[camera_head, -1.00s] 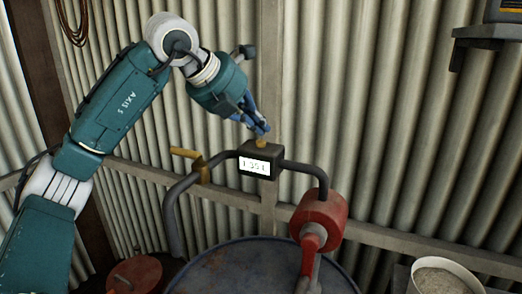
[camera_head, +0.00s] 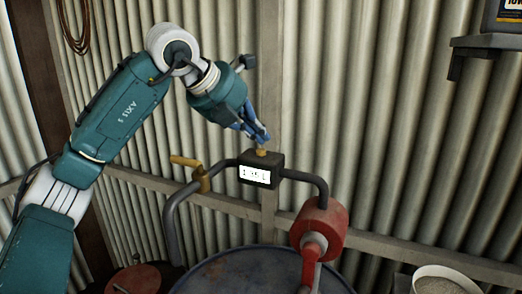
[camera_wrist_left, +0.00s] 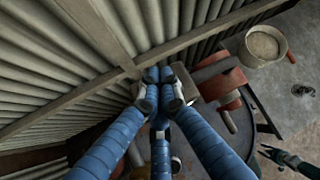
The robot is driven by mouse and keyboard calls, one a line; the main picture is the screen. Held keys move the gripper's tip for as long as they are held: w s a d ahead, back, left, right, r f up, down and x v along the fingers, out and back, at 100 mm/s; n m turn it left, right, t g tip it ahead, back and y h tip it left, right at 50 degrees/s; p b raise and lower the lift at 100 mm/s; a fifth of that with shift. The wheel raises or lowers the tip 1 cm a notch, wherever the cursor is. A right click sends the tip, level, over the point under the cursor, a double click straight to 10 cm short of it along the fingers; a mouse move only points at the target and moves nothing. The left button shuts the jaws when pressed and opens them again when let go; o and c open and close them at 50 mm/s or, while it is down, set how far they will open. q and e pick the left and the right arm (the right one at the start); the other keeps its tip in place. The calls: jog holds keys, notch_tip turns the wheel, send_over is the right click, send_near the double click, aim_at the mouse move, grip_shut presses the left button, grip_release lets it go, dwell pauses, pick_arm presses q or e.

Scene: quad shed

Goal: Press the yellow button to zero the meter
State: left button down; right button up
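The meter is a dark box (camera_head: 270,163) with a white display (camera_head: 255,174) on its front; the digits are too small to read surely. The yellow button (camera_head: 261,152) stands on top of the box. My left gripper (camera_head: 263,138) has blue fingers pointing down, just above the button; I cannot tell whether they touch it. In the left wrist view its fingers (camera_wrist_left: 158,95) meet at the tips, with nothing seen between them. The button is hidden there. A teal and dark part at lower right in the wrist view looks like my right gripper (camera_wrist_left: 275,154); its fingers are unclear.
Dark pipes flank the meter, with a yellow lever (camera_head: 188,162) left and a red fitting (camera_head: 318,228) right. A blue drum (camera_head: 235,275) stands below. A corrugated wall (camera_head: 390,130) is close behind. A pale bucket (camera_head: 447,274) is at lower right, a shelf (camera_head: 487,42) at upper right.

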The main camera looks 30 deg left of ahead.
aim_at(259, 151)
pick_arm(q)
jog(key=shift+f, duration=0.15)
jog(key=shift+f+b, duration=0.3)
jog(key=shift+b, duration=0.05)
jog(key=shift+f+b, duration=0.35)
jog(key=shift+f, duration=0.15)
dwell(0.8)
jog(key=shift+r+p, duration=0.8)
jog(key=shift+r, duration=0.1)
jog(key=shift+r, duration=0.15)
notch_tip(259, 151, up, 5)
jog(key=p, duration=0.4)
